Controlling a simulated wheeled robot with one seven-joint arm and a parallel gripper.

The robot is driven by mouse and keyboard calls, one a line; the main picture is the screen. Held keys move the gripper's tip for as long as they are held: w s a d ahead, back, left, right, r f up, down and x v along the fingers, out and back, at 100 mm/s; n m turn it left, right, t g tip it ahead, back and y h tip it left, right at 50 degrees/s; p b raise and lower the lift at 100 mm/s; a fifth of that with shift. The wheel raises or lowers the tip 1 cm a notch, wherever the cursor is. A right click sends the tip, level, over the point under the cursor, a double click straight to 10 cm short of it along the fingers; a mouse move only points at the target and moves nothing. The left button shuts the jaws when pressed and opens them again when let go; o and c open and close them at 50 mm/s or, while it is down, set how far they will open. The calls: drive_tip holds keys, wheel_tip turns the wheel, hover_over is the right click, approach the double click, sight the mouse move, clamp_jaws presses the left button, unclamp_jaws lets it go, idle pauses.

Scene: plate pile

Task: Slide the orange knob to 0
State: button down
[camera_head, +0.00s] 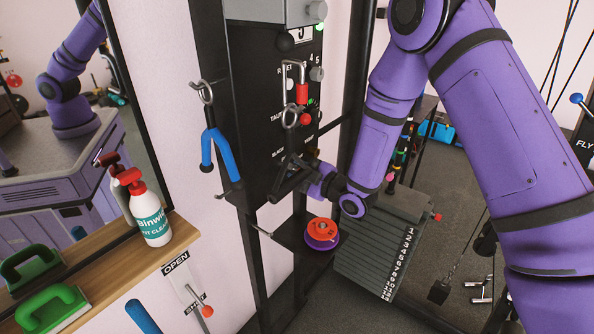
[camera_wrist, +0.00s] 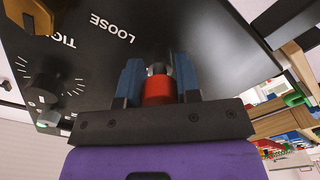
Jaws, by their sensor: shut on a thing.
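In the wrist view a red-orange knob (camera_wrist: 157,91) with a grey tip sits between the blue-grey fingers of my gripper (camera_wrist: 158,80), which is shut on it. Behind it is a black panel (camera_wrist: 215,45) with the white words LOOSE and a partly hidden word beginning TIG. A dial with tick marks (camera_wrist: 45,88) is at the left. In the head view my gripper (camera_head: 287,178) is at the lower front of the black upright panel (camera_head: 240,110). The knob is hidden there. No 0 mark is readable in either view.
A grey weight stack (camera_head: 385,240) stands right. A spray bottle (camera_head: 148,213) stands left.

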drive_tip(key=shift+v, duration=1.05)
drive_tip(key=c, duration=0.8)
unclamp_jaws()
drive_tip(key=v, duration=1.1)
drive_tip(key=shift+a, duration=0.1)
